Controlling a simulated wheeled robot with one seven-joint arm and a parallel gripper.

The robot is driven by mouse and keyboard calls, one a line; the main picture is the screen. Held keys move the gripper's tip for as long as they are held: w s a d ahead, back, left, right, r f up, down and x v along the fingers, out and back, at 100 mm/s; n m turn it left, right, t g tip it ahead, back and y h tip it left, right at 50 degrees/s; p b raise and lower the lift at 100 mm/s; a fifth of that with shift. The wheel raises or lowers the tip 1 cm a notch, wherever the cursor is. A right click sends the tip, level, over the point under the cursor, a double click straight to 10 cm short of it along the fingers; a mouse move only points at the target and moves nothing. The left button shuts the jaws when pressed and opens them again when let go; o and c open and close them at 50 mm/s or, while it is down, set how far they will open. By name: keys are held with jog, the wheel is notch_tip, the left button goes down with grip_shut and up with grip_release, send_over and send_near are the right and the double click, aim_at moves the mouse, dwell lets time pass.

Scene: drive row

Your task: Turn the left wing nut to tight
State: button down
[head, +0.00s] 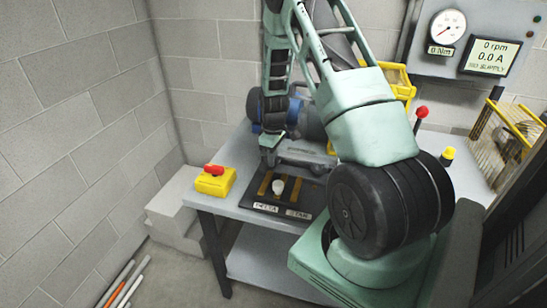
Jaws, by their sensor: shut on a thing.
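My gripper (270,159) reaches down at the left end of a grey metal frame (305,155) on the bench, in front of the motor (308,122). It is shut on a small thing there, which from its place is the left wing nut. The fingers hide the nut, so its wings and their angle cannot be made out. The right side of the frame is partly behind my arm, and no right wing nut can be made out.
A black board (250,207) labelled DELTA and STAR, with a white knob (279,186), lies in front. A yellow box (215,181) with a red switch sits left. The gauge (447,26) reads near zero; the display (489,57) shows 0 rpm, 0.0 A.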

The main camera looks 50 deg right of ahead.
jog(key=m, duration=0.7)
jog(key=shift+w+a+b, duration=0.1)
jog(key=shift+b, duration=0.2)
jog(key=m, duration=0.6)
jog(key=shift+w+a+r+m, duration=0.1)
jog(key=shift+m, duration=0.2)
jog(key=m, duration=0.4)
jog(key=shift+p, duration=0.4)
jog(key=shift+w+m+p, duration=0.15)
jog(key=shift+m+p, duration=0.25)
jog(key=shift+m, duration=1.8)
jog(key=c, duration=1.2)
grip_release()
jog(key=shift+c, duration=0.2)
notch_tip(320, 180, up, 17)
jog(key=b, duration=0.1)
jog(key=shift+r, duration=0.2)
